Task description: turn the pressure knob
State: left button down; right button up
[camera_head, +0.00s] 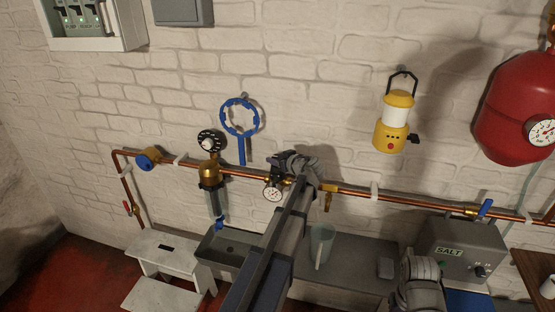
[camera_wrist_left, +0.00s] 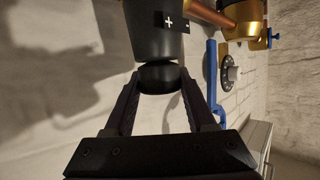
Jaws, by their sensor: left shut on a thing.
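The pressure knob (camera_wrist_left: 158,77) is a small dark rounded knob below a black housing (camera_wrist_left: 155,40) marked plus and minus in the left wrist view. My left gripper (camera_wrist_left: 160,88) is shut on it, with one finger on each side. In the head view my left gripper (camera_head: 283,163) is at the copper pipe, and my arm and wrist hide the knob. A round white pressure gauge (camera_head: 272,194) hangs just below the gripper there. My right gripper cannot be made out.
The copper pipe (camera_head: 350,191) runs along the white brick wall. A brass filter (camera_head: 209,172) and a blue ring wrench (camera_head: 239,118) are left of my gripper. A yellow lantern (camera_head: 391,135) and a red tank (camera_head: 515,110) are to the right. A pale jug (camera_head: 320,245) stands below.

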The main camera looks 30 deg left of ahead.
pick_arm(q)
jog(key=shift+s+f, duration=0.1)
jog(key=shift+c, duration=1.1)
grip_release()
jog(key=p+v, duration=0.3)
jog(key=v, duration=0.4)
jog(key=shift+d+r, duration=0.25)
jog(key=shift+d, duration=0.1)
jog(key=shift+s, duration=0.1)
jog(key=s+d+f+m+g+h, duration=0.2)
jog(key=s+d+f+m+h, duration=0.1)
jog(key=s+d, duration=0.5)
jog(key=s+d+f+m+g+h, duration=0.2)
jog(key=s+d+f+m+h, duration=0.2)
jog(key=s+d, duration=0.5)
jog(key=s+d+f+m+g+h, duration=0.2)
jog(key=s+d+f+m, duration=0.4)
jog(key=d, duration=1.2)
jog(key=s+m+h, duration=0.1)
jog(key=s+m, duration=0.2)
jog(key=shift+d+f+g+h, duration=0.2)
jog(key=shift+g+h, duration=0.1)
jog(key=shift+h, duration=0.1)
